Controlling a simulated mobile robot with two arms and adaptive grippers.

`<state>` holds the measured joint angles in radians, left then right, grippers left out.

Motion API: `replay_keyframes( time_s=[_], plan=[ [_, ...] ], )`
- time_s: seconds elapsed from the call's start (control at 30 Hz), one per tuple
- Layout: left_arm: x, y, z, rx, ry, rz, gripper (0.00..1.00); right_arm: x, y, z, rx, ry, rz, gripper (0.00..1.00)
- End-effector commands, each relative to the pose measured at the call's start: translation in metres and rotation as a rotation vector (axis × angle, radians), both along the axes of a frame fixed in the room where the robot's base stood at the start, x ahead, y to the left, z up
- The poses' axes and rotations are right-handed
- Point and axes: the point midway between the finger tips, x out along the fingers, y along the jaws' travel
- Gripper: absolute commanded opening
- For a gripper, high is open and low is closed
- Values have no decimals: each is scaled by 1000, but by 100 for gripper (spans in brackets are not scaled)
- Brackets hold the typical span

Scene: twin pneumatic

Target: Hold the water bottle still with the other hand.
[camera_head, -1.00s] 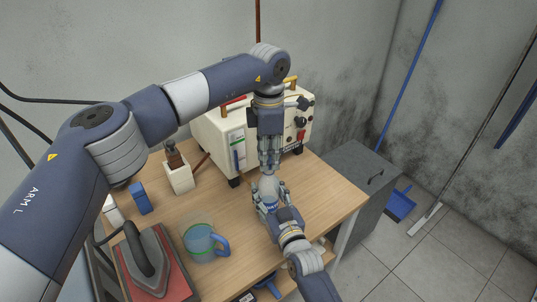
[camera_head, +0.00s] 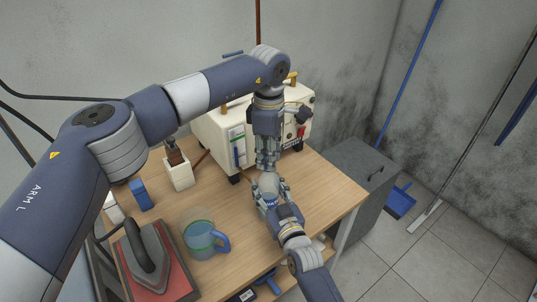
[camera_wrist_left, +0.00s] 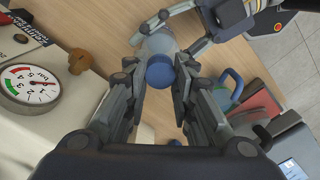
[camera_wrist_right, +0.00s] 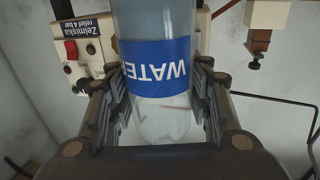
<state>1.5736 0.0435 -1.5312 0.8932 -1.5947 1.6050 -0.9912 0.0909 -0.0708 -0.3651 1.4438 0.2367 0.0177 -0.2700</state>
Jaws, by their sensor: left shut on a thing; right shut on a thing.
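The water bottle (camera_head: 268,184) stands on the wooden table, clear with a blue label. The label (camera_wrist_right: 156,65) reads WATER upside down in the right wrist view. Its blue cap (camera_wrist_left: 160,72) shows in the left wrist view. My right gripper (camera_head: 273,194) is shut on the bottle's body, with one finger on each side in the right wrist view. My left gripper (camera_head: 267,167) points down from above, its fingers shut around the cap. In the head view the cap is hidden by the left fingers, and the right gripper covers part of the bottle.
A cream machine (camera_head: 220,133) with a gauge (camera_wrist_left: 30,84) stands behind the grippers. A clear mug with a blue handle (camera_head: 201,238), an iron (camera_head: 150,255), a blue block (camera_head: 139,196) and a cream holder (camera_head: 180,172) lie to the left. The table's right edge is close by.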

Motion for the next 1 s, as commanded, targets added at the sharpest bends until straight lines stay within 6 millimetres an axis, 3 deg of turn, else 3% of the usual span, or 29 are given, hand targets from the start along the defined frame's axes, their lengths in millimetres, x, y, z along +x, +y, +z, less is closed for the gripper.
replay_keyframes(
  time_s=[0.8, 1.0],
  plan=[
    [1, 0, 0, 1, -1, -1460, 14, 0, 0, -1, 0, 3, 0, 0],
    [1, 0, 0, 2, -1, -1742, 14, 0, 0, -1, -1, 3, 0, 0]
  ],
)
